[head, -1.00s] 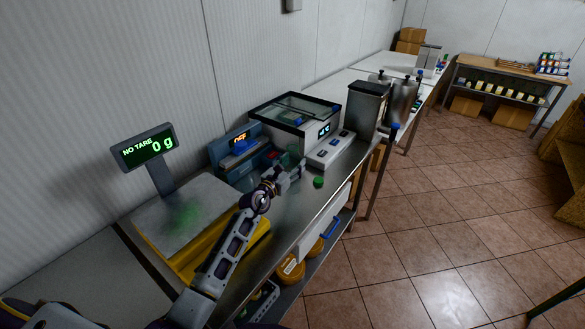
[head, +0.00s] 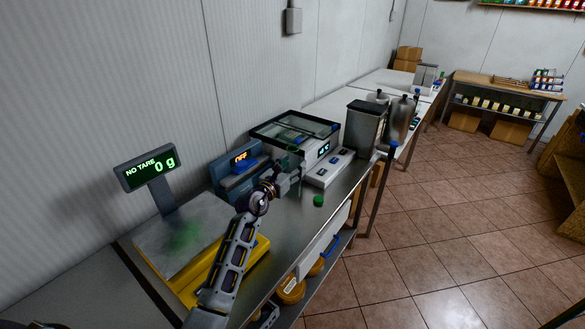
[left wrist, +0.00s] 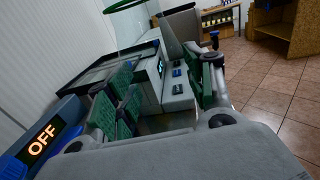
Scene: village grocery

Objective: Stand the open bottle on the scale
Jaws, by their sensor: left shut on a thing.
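The scale has a bare steel pan (head: 185,235) on a yellow base, at the left of the counter. Its display (head: 150,167) reads "NO TARE 0 g". My left gripper (head: 290,174) is shut on a clear bottle with a green rim (head: 291,148), to the right of the scale. The bottle has no cap on it and looks upright. In the left wrist view, its green rim (left wrist: 150,13) stands above the green finger pads; its clear body is hard to make out. A loose green cap (head: 318,200) lies on the counter. My right gripper is not in view.
A blue device (head: 232,177) showing "OFF" stands behind my gripper, right of the scale. A glass-topped case (head: 292,132) and a white panel with buttons (head: 328,169) lie beyond. The steel counter (head: 293,222) is clear near the cap.

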